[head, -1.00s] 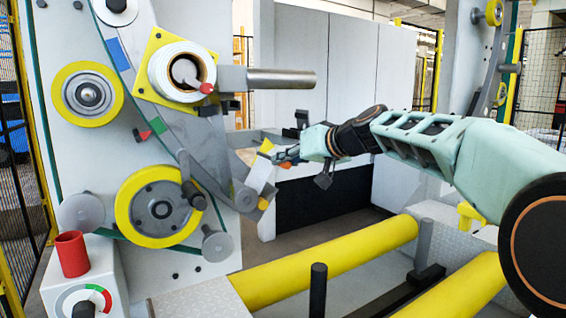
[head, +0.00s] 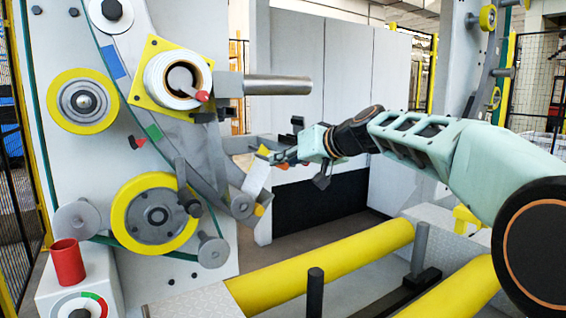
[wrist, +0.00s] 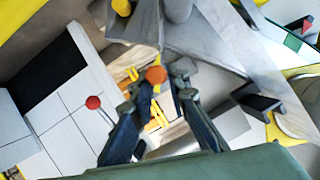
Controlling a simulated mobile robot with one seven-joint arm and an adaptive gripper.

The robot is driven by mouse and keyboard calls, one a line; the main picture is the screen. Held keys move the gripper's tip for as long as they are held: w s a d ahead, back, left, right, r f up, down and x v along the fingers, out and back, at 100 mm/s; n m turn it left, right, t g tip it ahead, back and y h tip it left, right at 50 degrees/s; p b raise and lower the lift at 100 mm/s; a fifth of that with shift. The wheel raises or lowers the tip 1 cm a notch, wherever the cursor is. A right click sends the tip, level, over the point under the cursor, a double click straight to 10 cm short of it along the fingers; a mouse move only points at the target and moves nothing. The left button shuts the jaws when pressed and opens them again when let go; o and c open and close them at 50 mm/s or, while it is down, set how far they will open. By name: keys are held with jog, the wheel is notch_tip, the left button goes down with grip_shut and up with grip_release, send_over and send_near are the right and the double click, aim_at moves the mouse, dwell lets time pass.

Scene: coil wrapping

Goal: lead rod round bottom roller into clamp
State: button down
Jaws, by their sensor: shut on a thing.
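My gripper (head: 274,158) is near the middle of the head view, right of the machine's lower arm. It is shut on the rod, whose orange end (wrist: 156,74) shows between the fingertips in the wrist view. Most of the rod is hidden by the fingers. A small grey roller (head: 242,205) sits at the bottom of that arm, below and left of my gripper. A small yellow-orange piece (head: 260,210) is beside it. I cannot tell whether this is the clamp.
A large yellow-rimmed wheel (head: 154,213) and a white roll (head: 172,80) are on the machine panel. A grey shaft (head: 276,85) sticks out above my gripper. Yellow rollers (head: 320,265) lie low in front. A red cup (head: 67,265) stands at lower left.

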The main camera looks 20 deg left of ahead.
jog(key=shift+r, duration=0.15)
notch_tip(320, 180, up, 9)
jog(key=w+d+p, duration=0.2)
jog(key=p, duration=0.6)
jog(key=shift+w, duration=0.35)
jog(key=shift+w+d, duration=0.1)
jog(key=shift+d, duration=0.05)
dwell(0.5)
jog(key=w+d+p, duration=0.1)
jog(key=w, duration=0.1)
jog(key=w+d+p, duration=0.1)
jog(key=d, duration=0.1)
jog(key=shift+w, duration=0.35)
jog(key=shift+f, duration=0.3)
dwell(0.4)
